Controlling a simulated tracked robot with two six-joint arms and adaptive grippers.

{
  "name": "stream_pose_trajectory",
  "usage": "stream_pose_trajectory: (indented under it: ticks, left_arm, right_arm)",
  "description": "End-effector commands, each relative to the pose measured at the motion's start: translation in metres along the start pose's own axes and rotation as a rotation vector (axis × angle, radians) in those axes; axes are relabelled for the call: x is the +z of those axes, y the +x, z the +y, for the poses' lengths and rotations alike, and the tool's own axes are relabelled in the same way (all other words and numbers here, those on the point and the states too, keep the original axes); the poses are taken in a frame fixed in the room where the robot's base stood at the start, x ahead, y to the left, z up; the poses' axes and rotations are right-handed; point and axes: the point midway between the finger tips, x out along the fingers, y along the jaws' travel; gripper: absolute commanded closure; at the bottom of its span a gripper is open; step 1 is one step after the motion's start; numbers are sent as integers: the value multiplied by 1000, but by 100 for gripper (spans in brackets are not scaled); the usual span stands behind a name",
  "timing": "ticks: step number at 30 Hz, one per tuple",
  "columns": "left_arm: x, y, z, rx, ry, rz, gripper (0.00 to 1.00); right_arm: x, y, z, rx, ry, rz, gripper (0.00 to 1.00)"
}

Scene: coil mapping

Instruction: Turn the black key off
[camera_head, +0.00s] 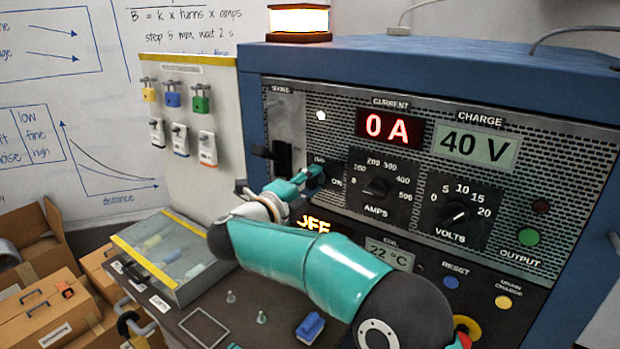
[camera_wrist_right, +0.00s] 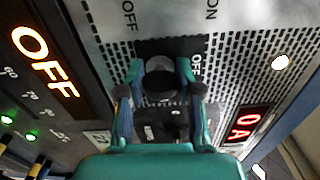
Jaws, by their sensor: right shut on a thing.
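The black key (camera_wrist_right: 160,84) sits in its small black switch plate, marked OFF and ON, on the front of the power cabinet. My right gripper (camera_wrist_right: 160,72) is at the plate with its teal fingers on either side of the key, shut on it. In the head view, my right gripper (camera_head: 313,178) reaches the plate from the left and covers most of the key. I cannot tell which mark the key points to. The orange display (camera_head: 313,224) reads OFF. My left gripper is not in view.
The current display (camera_head: 393,129) reads 0 A and the charge display (camera_head: 476,144) 40 V. The amps knob (camera_head: 376,187) is just right of the key plate. A black lever (camera_head: 283,160) is left.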

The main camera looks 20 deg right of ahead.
Motion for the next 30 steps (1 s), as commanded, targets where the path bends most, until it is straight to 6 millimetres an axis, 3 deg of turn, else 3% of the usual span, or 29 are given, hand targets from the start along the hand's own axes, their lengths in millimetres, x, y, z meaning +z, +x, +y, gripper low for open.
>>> stream_pose_trajectory:
  ticks: [20,21,25,30]
  left_arm:
    - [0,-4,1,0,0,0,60]
    - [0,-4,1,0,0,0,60]
    - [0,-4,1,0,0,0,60]
    - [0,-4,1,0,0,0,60]
  right_arm:
    - [2,-2,5,6,-87,-6,100]
    - [2,-2,5,6,-87,-5,64]
    - [1,-1,5,5,-86,-4,42]
    - [0,-1,3,4,-82,-2,40]
